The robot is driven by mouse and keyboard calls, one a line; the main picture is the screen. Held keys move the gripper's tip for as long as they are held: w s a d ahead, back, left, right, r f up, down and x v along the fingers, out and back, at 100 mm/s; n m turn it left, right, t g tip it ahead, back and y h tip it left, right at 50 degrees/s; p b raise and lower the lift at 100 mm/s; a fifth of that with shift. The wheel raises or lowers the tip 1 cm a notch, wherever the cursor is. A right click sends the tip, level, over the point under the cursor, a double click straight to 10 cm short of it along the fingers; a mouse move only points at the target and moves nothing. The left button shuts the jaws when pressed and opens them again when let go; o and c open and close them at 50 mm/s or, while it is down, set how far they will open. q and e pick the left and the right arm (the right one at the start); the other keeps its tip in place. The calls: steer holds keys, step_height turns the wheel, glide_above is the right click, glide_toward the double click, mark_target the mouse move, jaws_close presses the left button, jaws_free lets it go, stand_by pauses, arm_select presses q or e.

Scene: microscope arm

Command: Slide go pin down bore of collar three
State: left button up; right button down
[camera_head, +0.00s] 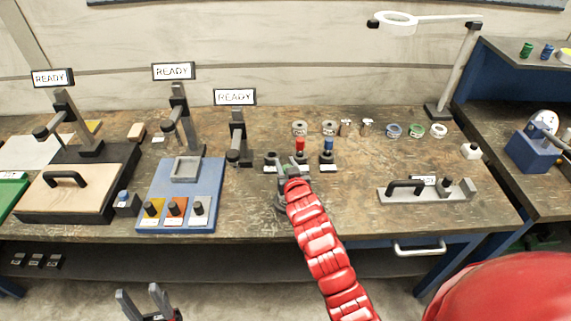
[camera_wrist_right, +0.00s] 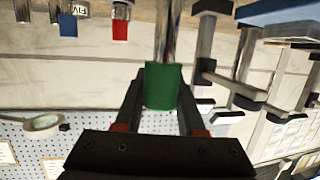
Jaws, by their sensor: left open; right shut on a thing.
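My right gripper (camera_wrist_right: 160,105) is shut on a green-handled pin (camera_wrist_right: 162,86). In the right wrist view its bright metal shank runs from the green handle to the top edge, and its tip is out of view. In the head view the right gripper (camera_head: 287,186) is low over the bench's front middle and hides most of the pin. I cannot tell which is collar three. My left gripper (camera_head: 146,302) is open and empty, in front of the bench.
A red-topped pin (camera_head: 300,145) and a blue-topped pin (camera_head: 328,145) stand just behind the right gripper. A blue fixture (camera_head: 181,213) with coloured pads lies to the left. A grey bar with a black handle (camera_head: 425,192) lies right. Bare bench lies between.

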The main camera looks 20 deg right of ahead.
steer(key=shift+f, duration=0.2)
steer(key=shift+f+b, duration=0.3)
steer(key=shift+b, duration=0.05)
steer(key=shift+f+b, duration=1.55)
steer(key=shift+f, duration=0.7)
steer(key=shift+c, duration=2.1)
jaws_free()
steer(key=shift+s, duration=0.15)
steer(key=shift+s, duration=0.25)
steer(key=p+v, duration=0.6)
steer(key=v, duration=1)
steer(key=shift+s+r+p, duration=0.15)
steer(key=shift+s+p, duration=0.15)
steer(key=shift+p, duration=0.1)
